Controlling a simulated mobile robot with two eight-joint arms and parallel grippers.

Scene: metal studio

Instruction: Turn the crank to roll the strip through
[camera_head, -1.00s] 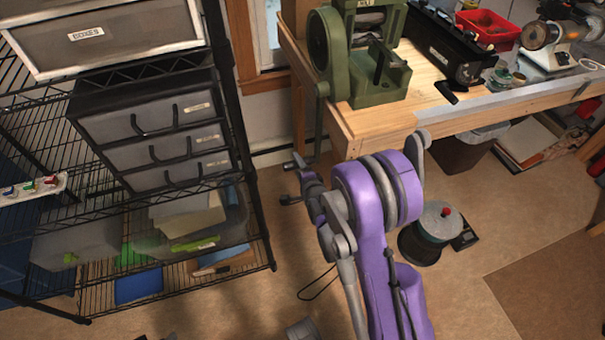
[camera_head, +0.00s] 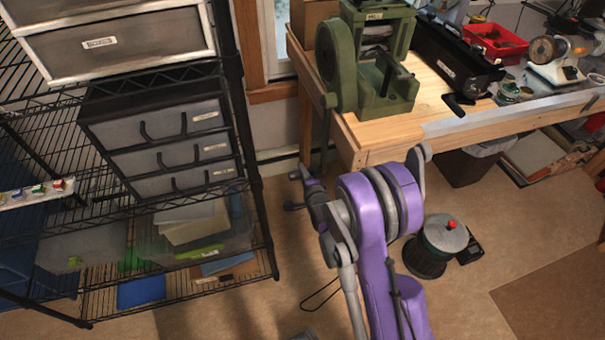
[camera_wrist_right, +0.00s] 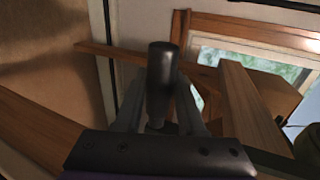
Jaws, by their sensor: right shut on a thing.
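The green rolling mill (camera_head: 385,85) stands on the left end of the wooden bench, with a round wheel on its left side. Its crank arm (camera_head: 326,135) hangs almost straight down from the wheel, past the bench edge. My right gripper (camera_head: 293,191) is at the crank's lower end, seen small and partly from behind my purple arm. In the right wrist view the black crank handle (camera_wrist_right: 163,75) stands between the fingers of my right gripper (camera_wrist_right: 160,110), which is shut on it. I cannot make out the strip clearly. My left gripper is not in view.
A black wire shelf (camera_head: 262,225) with drawers stands at the left. The bench (camera_head: 395,135) also carries a black box (camera_head: 455,60), a red bin (camera_head: 495,40) and a grinder (camera_head: 555,60). A dark canister (camera_head: 430,255) stands on the floor right of my arm.

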